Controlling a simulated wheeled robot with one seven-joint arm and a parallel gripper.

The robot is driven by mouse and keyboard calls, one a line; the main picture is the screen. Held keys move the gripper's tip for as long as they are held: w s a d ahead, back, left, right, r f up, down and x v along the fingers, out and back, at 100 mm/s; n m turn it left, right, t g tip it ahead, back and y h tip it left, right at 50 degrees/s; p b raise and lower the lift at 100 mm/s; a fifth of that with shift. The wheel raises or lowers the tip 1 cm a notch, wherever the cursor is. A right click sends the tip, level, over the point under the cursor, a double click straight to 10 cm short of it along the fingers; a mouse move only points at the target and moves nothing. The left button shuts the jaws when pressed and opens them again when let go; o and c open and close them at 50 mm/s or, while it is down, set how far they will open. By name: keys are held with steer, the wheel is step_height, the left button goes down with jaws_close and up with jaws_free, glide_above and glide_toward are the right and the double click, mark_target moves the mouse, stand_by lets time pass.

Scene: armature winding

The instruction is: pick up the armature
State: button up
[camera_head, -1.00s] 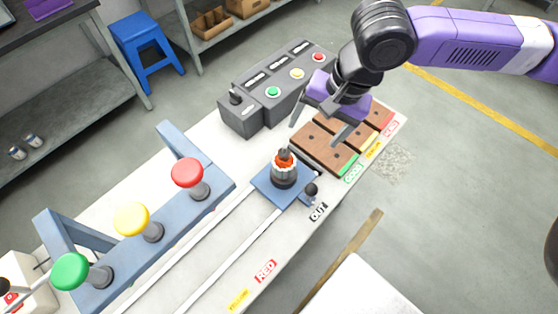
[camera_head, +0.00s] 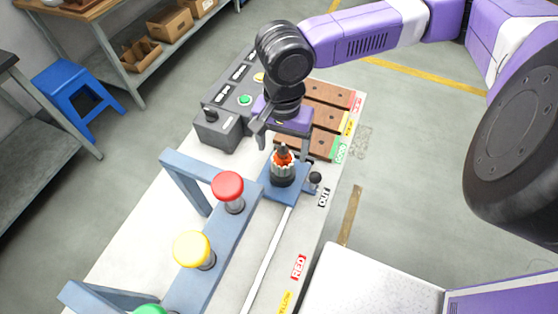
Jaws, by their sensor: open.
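The armature (camera_head: 282,167) stands upright on a blue square carriage (camera_head: 283,194) on the white bench. It has a dark shaft on top, an orange-red winding and a grey and dark body. My gripper (camera_head: 283,143) is open above it, with its fingers pointing down and spread left and right. The armature's shaft tip shows just below the gap between the fingers. I cannot tell how far above the armature the fingertips are.
A grey control box (camera_head: 222,125) with buttons stands behind left. Brown wooden blocks (camera_head: 322,117) lie behind right. A blue frame with a red knob (camera_head: 228,187) and a yellow knob (camera_head: 192,249) stands front left.

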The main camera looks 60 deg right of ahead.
mark_target(282, 157)
steer(key=shift+d+f+p, duration=0.2)
steer(key=shift+f+p, duration=0.15)
steer(key=shift+f, duration=2.3)
steer(key=shift+r, duration=0.1)
jaws_close()
